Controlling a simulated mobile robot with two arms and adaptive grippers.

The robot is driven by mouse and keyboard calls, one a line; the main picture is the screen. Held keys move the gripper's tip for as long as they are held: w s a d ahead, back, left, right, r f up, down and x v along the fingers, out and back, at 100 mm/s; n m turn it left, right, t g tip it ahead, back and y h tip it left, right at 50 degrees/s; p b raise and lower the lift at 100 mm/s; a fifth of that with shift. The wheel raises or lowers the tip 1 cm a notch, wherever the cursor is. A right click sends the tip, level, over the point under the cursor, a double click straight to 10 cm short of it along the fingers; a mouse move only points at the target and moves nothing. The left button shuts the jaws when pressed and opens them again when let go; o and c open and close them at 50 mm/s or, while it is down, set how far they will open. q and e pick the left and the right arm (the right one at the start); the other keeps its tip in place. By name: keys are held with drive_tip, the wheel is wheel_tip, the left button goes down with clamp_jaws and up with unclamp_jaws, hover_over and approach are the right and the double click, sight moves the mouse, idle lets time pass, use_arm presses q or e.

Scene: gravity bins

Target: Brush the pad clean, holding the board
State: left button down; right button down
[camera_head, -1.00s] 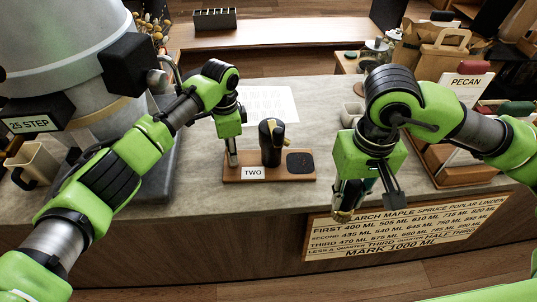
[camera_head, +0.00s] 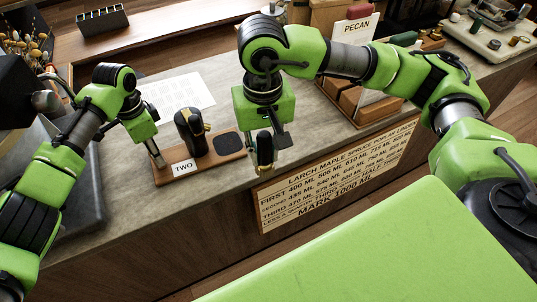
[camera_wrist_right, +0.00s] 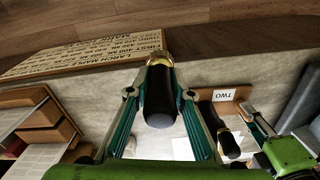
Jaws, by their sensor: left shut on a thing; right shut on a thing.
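The wooden board (camera_head: 165,177) lies on the counter with a white TWO label (camera_head: 183,167) on its front. A dark pad (camera_head: 229,144) is on its right end. A black, gold-trimmed upright object (camera_head: 190,132) stands on the board left of the pad. My left gripper (camera_head: 157,161) is shut at the board's left end. My right gripper (camera_head: 266,143) is shut on a brush (camera_head: 265,153), just right of the pad and apart from it. In the right wrist view the brush (camera_wrist_right: 159,98) shows its dark handle and gold collar; its bristles are hidden.
A lettered wooden sign (camera_head: 335,180) is on the counter front. A wooden stand with a PECAN card (camera_head: 357,26) is to the right. A printed sheet (camera_head: 178,92) lies behind the board. A black box (camera_head: 103,22) sits on the back shelf.

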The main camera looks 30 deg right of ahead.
drive_tip(key=w+a+f+m, duration=0.2)
drive_tip(key=w+m, duration=0.6)
drive_tip(key=w, duration=0.2)
drive_tip(key=w+a+f+m, duration=0.2)
drive_tip(key=w+m, duration=0.6)
drive_tip(key=w, duration=0.3)
drive_tip(key=shift+w+a+f, duration=0.15)
drive_tip(key=shift+w+a, duration=0.1)
drive_tip(key=shift+a, duration=0.05)
drive_tip(key=shift+f, duration=2.4)
drive_tip(key=shift+f, duration=0.65)
drive_tip(key=shift+s+d+r, duration=0.1)
drive_tip(key=shift+s+d, duration=0.9)
drive_tip(key=shift+s, duration=0.15)
